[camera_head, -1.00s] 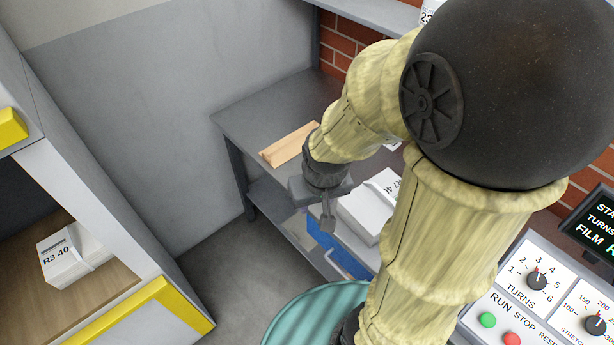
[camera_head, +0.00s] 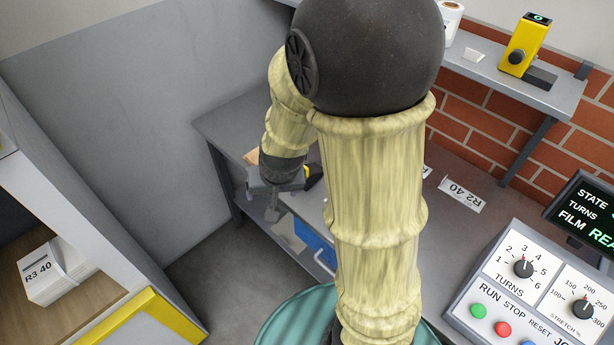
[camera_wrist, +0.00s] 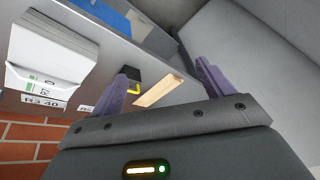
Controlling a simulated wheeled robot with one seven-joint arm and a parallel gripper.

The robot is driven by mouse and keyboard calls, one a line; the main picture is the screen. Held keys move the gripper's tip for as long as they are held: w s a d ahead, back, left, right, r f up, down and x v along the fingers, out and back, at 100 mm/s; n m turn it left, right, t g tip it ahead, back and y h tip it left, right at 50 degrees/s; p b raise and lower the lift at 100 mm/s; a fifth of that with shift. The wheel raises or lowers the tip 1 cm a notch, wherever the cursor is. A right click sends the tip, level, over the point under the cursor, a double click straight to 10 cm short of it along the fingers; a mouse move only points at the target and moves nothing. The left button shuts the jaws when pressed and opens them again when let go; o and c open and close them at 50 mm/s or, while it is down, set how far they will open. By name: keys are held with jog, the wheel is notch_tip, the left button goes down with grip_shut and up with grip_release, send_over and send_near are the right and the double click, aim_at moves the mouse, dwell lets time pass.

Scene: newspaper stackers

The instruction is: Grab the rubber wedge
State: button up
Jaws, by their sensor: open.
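A small black block with a yellow edge (camera_wrist: 134,82), which looks like the rubber wedge, lies on the grey table in the wrist view, near the left finger. In the head view only a black and yellow bit of it (camera_head: 313,173) shows beside my arm. A pale wooden strip (camera_wrist: 160,91) lies beside it and shows between my fingers. My gripper (camera_wrist: 164,84) is open and empty, with its two purple-grey fingers apart. In the head view my gripper (camera_head: 272,207) hangs by the table's front edge, partly hidden by its own wrist.
The grey table (camera_head: 225,122) stands against the wall, with a blue bin (camera_head: 318,245) below. A white paper stack (camera_wrist: 50,55) lies on it in the wrist view. A control panel (camera_head: 520,285) is at right, a teal round drum (camera_head: 285,325) in front.

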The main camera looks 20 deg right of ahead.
jog(key=w+a+f+m+t+h, duration=0.1)
jog(key=w+f+m+t+h, duration=0.1)
jog(key=w+f+m, duration=0.35)
jog(key=m+h+b, duration=0.3)
jog(key=m+h, duration=0.2)
jog(key=h, duration=0.6)
send_near(307, 171)
jog(key=shift+a+f, duration=0.6)
jog(key=shift+a, duration=1.1)
jog(key=shift+n, duration=0.25)
jog(key=x, duration=0.3)
jog(key=p+x, duration=0.1)
jog(key=x, duration=0.7)
jog(key=shift+w+a+f, duration=0.15)
jog(key=shift+w+a, duration=0.1)
jog(key=shift+w, duration=0.05)
jog(key=shift+w+d+f, duration=0.15)
jog(key=shift+d, duration=0.1)
jog(key=shift+f+p+x, duration=0.2)
jog(key=shift+p+x, duration=0.65)
jog(key=shift+x, duration=1.7)
